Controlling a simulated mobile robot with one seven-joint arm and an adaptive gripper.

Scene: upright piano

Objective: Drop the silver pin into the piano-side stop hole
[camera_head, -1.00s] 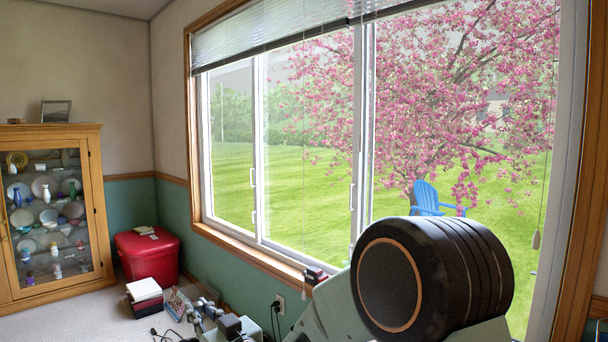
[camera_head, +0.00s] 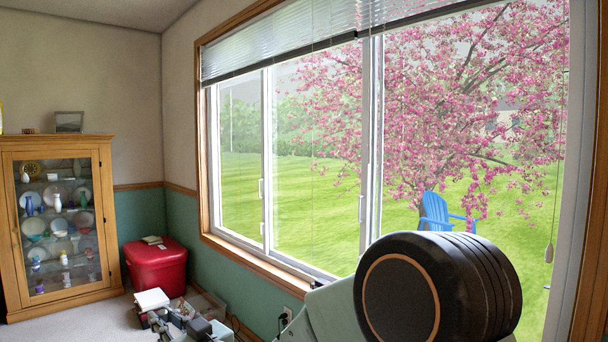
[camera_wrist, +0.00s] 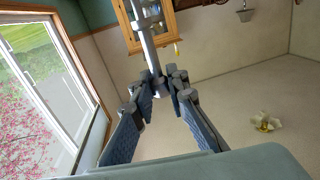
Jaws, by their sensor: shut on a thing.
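The silver pin (camera_wrist: 147,42) is a thin metal rod in the wrist view. It runs from the top edge of the picture down to my gripper (camera_wrist: 161,88), slightly tilted. My gripper's two dark fingers with blue-grey textured pads are shut on the pin's near end, and that end is partly hidden between the fingertips. The piano and its stop hole do not show in either view. In the head view the pin cannot be made out.
A wide window (camera_head: 316,170) fills the middle and right. A glass-fronted wooden cabinet (camera_head: 107,146) stands at the left. A red box (camera_head: 155,266) sits on the carpet. Partly cut-off clutter lies in front of it. A pale fixture (camera_wrist: 265,122) shows in the wrist view.

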